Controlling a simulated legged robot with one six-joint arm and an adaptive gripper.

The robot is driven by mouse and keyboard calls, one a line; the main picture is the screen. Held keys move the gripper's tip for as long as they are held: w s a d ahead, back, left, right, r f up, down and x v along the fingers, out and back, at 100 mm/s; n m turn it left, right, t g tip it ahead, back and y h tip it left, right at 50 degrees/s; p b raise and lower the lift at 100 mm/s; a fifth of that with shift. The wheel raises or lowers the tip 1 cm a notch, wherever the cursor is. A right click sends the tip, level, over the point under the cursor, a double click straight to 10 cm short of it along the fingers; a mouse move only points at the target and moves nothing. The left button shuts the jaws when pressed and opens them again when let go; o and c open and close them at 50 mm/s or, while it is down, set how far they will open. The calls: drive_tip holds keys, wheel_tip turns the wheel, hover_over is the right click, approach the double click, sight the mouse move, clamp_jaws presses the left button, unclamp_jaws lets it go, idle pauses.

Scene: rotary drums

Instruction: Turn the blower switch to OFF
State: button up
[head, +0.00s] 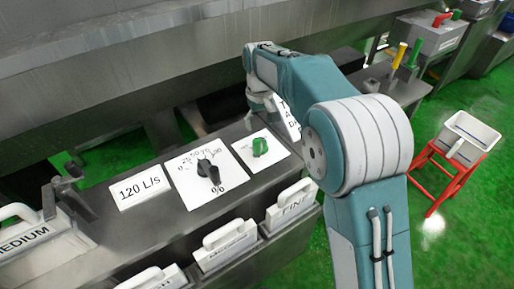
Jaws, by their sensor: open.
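A green rotary switch (260,147) sits on a white plate on the grey console, just left of my arm. Its label is too small to read, so I cannot tell for sure that it is the blower switch or which position it marks. To its left is a black dial (208,170) on a white plate with a percent scale. My gripper (252,120) hangs just above and behind the green switch, apart from it as far as I can tell. It is open and empty, small in view, and its fingers are partly hidden.
A "120 L/s" sign (141,188) lies left of the dial. White-handled drawers labelled MEDIUM (25,240) and FINE (292,204) line the console. A grey metal beam (150,65) runs behind. A red stool (450,170) stands on the green floor at right.

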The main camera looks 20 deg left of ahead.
sight(257, 148)
drive_tip(key=shift+a+f, duration=0.3)
drive_tip(key=shift+f, duration=0.25)
wheel_tip(257, 148, down, 10)
drive_tip(key=shift+f, duration=0.1)
clamp_jaws()
